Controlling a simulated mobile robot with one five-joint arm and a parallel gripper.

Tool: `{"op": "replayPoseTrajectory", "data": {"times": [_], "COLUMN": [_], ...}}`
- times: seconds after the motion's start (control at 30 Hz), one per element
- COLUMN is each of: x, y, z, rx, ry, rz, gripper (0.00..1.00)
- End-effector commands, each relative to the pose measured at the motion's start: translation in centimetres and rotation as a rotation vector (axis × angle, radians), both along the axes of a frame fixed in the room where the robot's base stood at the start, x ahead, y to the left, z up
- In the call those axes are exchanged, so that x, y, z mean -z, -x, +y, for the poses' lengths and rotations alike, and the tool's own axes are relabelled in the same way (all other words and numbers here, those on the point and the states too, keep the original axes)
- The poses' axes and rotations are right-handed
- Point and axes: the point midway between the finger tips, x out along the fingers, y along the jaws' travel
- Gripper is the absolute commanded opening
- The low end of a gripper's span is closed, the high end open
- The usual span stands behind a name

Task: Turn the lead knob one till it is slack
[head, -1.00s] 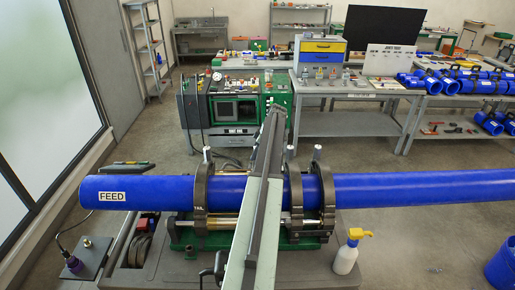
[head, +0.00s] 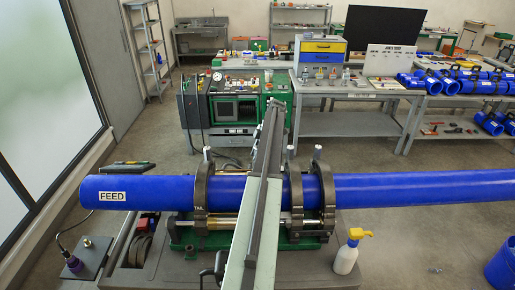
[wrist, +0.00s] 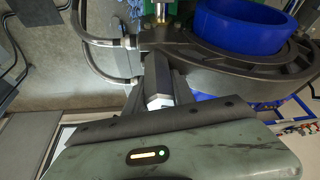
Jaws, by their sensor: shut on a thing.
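In the wrist view my gripper (wrist: 162,88) reaches up from its pale green body, its dark fingers shut around a knob with a silver hexagonal end (wrist: 158,101). I take this for lead knob one. It sits beside a dark clamp ring (wrist: 240,68) around a blue pipe (wrist: 238,24). In the head view my arm runs up the middle and hides the gripper and the held knob. Silver posts (head: 207,153) top the clamps (head: 201,190) on the blue pipe marked FEED (head: 150,192). How far the knob is turned cannot be told.
A grey-green control machine (head: 237,108) and a workbench (head: 350,122) stand behind the cart. Grey hoses (wrist: 100,70) run left of the knob in the wrist view.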

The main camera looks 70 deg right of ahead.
Motion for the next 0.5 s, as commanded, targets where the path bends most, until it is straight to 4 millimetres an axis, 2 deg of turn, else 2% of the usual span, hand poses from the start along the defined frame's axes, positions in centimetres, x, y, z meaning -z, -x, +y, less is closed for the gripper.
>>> {"op": "replayPoseTrajectory", "data": {"times": [0.07,0.23,0.5], "x": [0.02,0.02,0.04], "y": [0.08,0.17,0.27], "z": [-0.35,-0.32,-0.17], "rx": [-0.02,-0.23,-0.275], "ry": [0.007,0.005,0.006], "rz": [0.0,0.001,0.001], "gripper": [0.0,0.0,0.0]}}
